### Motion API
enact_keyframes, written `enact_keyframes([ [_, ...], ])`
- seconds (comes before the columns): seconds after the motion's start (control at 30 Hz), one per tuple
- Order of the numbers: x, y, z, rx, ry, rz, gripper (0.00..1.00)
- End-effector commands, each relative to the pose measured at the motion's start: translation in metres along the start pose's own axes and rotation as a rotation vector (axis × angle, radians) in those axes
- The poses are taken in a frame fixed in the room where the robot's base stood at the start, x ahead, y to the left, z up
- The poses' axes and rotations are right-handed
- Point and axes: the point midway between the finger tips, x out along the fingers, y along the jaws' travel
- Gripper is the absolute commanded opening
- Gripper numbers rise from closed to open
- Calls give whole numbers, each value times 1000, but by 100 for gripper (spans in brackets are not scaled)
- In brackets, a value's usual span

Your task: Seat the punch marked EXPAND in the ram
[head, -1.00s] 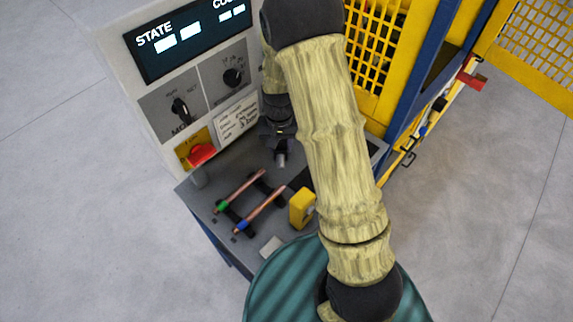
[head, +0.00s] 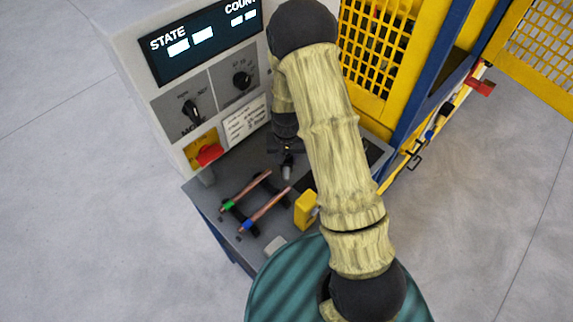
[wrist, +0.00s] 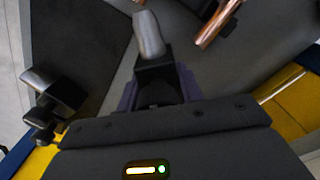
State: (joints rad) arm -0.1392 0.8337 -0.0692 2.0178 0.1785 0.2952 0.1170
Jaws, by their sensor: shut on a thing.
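My gripper (head: 287,150) is above the grey bench top beside the control panel. It is shut on a silver-grey metal piece, the punch (head: 287,172). In the wrist view, the punch (wrist: 149,35) sticks out beyond the dark fingers (wrist: 157,82), slightly tilted in the picture. I can read no EXPAND marking on it. I cannot make out the ram in either view. My arm hides part of the bench and of the yellow cage.
Two copper tubes (head: 266,208), with green and blue ends, lie on a black rack. A yellow block (head: 306,210) stands right of them. The control panel (head: 215,100) rises at the back left, with a red button (head: 209,155). The yellow mesh cage (head: 375,55) stands at the right.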

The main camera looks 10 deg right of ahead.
Motion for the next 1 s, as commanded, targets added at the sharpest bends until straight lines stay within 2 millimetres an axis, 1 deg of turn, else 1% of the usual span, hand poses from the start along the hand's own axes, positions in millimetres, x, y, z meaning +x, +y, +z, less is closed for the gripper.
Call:
enact_keyframes([
  [0.07, 0, 0, 0, 1, 1, 0, 0],
  [0.17, 7, 1, 0, 1, -1, 0, 0],
  [0.4, 33, 2, 0, 3, -1, 1, 0],
  [0.5, 40, 1, 0, 2, 0, 0, 0],
  [0.9, 45, 0, 0, 1, 1, 0, 0],
  [0.93, 45, 0, 0, 1, 0, 0, 40],
  [1.0, 44, 0, 0, 1, 0, 0, 54],
])
